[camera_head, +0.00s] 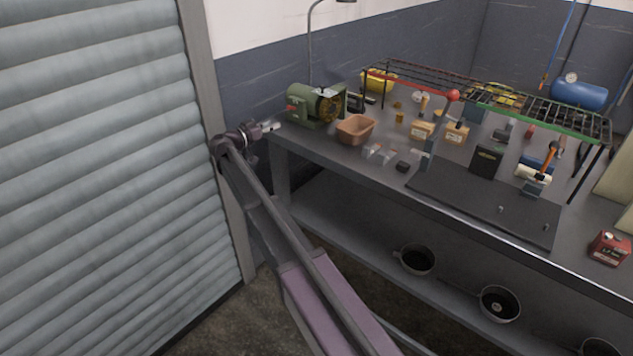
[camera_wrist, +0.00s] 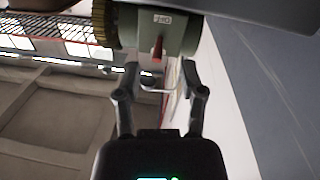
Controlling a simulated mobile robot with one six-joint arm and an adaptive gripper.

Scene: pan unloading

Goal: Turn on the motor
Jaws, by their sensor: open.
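The motor (camera_head: 305,103) is a green machine with a yellow-brown wheel at the far left end of the workbench. A red switch lever (camera_head: 291,107) shows on its left end. In the wrist view the motor's green body (camera_wrist: 178,38) is at the top, with the red lever (camera_wrist: 157,48) pointing toward my gripper. My gripper (camera_head: 272,126) is beside the bench's left end, a little left of the motor. In the wrist view my gripper (camera_wrist: 161,82) is open and empty, its fingertips just short of the lever. I see no contact.
A brown bin (camera_head: 355,129) stands right of the motor. A wire rack (camera_head: 480,97) stands over small items at the back of the workbench (camera_head: 385,181). A grey shutter (camera_head: 90,150) is left of my arm. Pans (camera_head: 415,260) sit on the lower shelf.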

